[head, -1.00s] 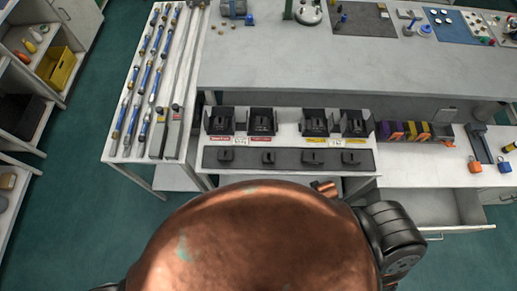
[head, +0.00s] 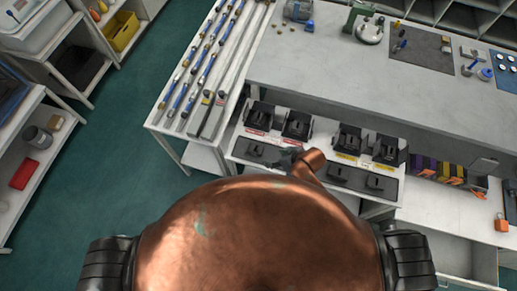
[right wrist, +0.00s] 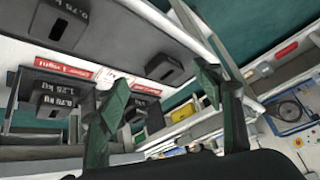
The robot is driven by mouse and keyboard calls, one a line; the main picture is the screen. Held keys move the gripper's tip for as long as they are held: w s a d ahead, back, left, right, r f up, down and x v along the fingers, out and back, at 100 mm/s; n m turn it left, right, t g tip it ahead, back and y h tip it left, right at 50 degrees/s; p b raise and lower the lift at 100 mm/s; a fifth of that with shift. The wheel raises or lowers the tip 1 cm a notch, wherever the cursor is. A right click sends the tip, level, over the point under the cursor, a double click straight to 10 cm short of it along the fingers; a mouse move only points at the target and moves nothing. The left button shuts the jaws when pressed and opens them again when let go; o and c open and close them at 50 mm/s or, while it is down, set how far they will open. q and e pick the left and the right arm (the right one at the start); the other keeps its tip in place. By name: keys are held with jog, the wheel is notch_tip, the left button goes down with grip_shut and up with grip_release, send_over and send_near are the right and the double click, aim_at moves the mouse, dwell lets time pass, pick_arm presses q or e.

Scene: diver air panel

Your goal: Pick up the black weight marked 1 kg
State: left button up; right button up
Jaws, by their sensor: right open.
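Several black weights show in the head view: a back row in dark holders, such as this one (head: 297,125), and a front row on a dark strip, such as this one (head: 340,172). I cannot read which is marked 1 kg. My left gripper is not in view.
The shelf with red and yellow labels (head: 234,154) stands before the grey bench (head: 330,85). A rack of blue rods (head: 215,50) is at the left. Purple and orange blocks (head: 430,170) stand at the right. Shelves line the far left; green floor lies between.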

jog(key=w+a+r+n+g+y, duration=0.15)
jog(key=a+n, duration=0.35)
jog(key=a, duration=0.5)
jog(key=n+g+h+p, duration=0.2)
send_near(257, 148)
jog(key=f, duration=0.2)
jog(key=shift+s+a+f+h, duration=0.15)
jog(key=shift+s+a+h, duration=0.1)
jog(key=shift+s+a, duration=0.05)
jog(key=x, duration=0.7)
jog(key=shift+w+a+r, duration=0.25)
jog(key=shift+w+a, duration=0.15)
jog(key=shift+c, duration=0.5)
grip_shut()
